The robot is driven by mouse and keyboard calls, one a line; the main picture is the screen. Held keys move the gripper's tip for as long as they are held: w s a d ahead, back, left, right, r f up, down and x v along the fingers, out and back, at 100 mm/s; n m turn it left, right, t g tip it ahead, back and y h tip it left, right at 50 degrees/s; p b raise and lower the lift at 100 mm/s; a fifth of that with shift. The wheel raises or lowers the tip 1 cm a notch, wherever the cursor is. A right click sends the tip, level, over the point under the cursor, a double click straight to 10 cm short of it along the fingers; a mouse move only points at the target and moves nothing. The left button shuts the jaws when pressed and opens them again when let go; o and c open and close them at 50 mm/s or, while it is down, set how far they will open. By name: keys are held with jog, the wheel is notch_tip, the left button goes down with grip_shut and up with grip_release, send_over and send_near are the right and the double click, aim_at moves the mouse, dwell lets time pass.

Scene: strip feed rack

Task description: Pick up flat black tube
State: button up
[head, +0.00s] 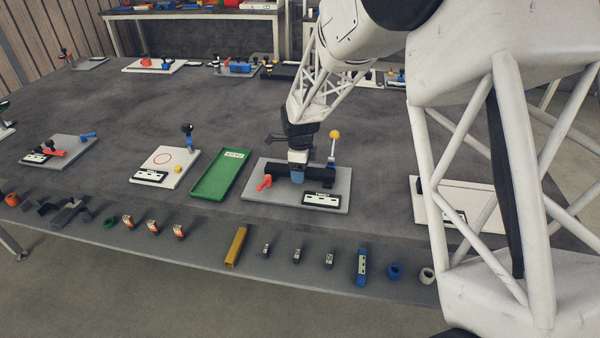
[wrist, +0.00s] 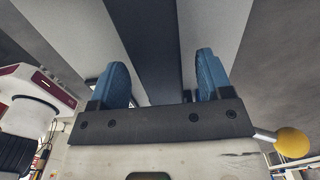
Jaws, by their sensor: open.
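The flat black tube (head: 319,172) lies lengthwise across a grey plate (head: 256,188) in the head view. My gripper (head: 297,177) is over the middle of it, pointing down, with a blue finger in front of the tube and hiding part of it. In the wrist view the tube (wrist: 150,45) shows as a dark band running between the two blue fingers of my gripper (wrist: 162,78). The fingers are apart, with a gap on each side of the band. I cannot tell how deep they reach beside the tube.
On the same plate, a red piece (head: 264,182) is at the left, a yellow-balled lever (head: 334,136) stands behind, and a label (head: 321,199) lies in front. A green tray (head: 207,188) is to the left. Several small parts and a yellow bar (head: 236,246) line the front edge.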

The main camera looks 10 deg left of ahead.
dwell(0.4)
jog(key=c, duration=1.3)
jog(key=shift+o, duration=0.2)
jog(key=shift+r, duration=0.2)
jog(key=shift+r, duration=1.5)
jog(key=shift+s+d+r, duration=0.1)
jog(key=shift+s+r, duration=0.1)
jog(key=shift+s, duration=0.05)
jog(key=s+d, duration=0.3)
jog(key=s, duration=0.4)
jog(key=s+d+r, duration=0.1)
jog(key=s+d, duration=0.2)
jog(key=s, duration=0.4)
jog(key=shift+d+r, duration=0.15)
jog(key=shift+d, duration=0.05)
